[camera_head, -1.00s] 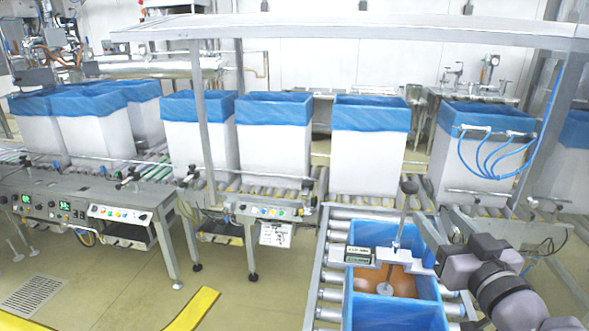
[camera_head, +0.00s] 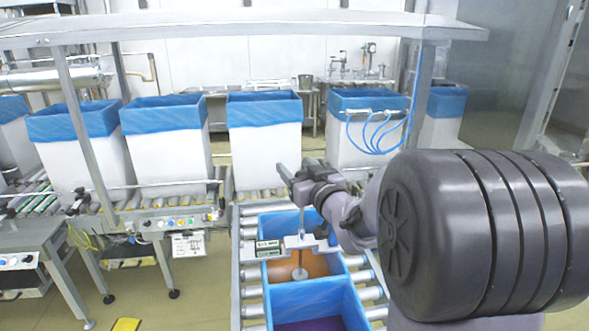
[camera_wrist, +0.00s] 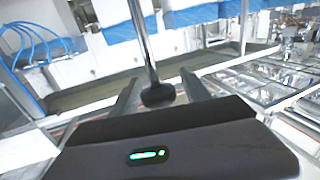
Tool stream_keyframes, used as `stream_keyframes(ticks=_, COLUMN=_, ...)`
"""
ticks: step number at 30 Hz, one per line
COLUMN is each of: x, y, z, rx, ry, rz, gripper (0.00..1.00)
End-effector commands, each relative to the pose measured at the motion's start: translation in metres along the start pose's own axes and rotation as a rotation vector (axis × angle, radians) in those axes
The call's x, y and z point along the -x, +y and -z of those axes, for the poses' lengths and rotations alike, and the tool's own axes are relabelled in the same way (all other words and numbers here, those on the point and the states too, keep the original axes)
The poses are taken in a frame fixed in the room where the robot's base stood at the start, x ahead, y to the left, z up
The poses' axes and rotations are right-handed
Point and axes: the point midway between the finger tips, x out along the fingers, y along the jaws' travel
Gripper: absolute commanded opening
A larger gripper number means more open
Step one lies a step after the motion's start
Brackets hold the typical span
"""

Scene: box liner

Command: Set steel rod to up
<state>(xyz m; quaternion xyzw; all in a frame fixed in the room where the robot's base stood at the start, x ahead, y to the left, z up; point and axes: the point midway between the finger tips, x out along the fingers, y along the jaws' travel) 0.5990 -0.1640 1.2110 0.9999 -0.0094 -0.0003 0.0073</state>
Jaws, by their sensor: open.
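The steel rod (camera_head: 301,222) stands upright through a grey bracket over a blue-lined bin, in the head view. Its round foot (camera_head: 300,273) is low, close to the orange-brown contents. My gripper (camera_head: 298,171) is at the rod's upper end, reaching in from the right. In the wrist view, the rod (camera_wrist: 143,40) ends in a black knob (camera_wrist: 158,95) between my gripper's two fingers (camera_wrist: 159,77). The fingers are open, one on each side of the knob, with a gap showing. In the head view the gripper largely hides the knob.
The grey bracket (camera_head: 285,245) with a small display box (camera_head: 268,249) spans the bin. A second blue bin (camera_head: 316,301) with purple contents stands in front. Roller conveyors run on both sides. White boxes with blue liners (camera_head: 265,140) stand behind.

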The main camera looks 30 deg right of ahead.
Motion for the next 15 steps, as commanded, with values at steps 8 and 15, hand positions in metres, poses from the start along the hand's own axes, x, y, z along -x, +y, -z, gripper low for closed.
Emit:
stream_keyframes(ticks=8, x=0.0004, y=0.0001, z=0.0002, rx=0.000, ry=0.000, rz=0.000, gripper=0.20)
stream_keyframes(ticks=15, x=0.0005, y=0.0002, z=0.0003, rx=0.000, ry=0.000, rz=0.000, gripper=0.00)
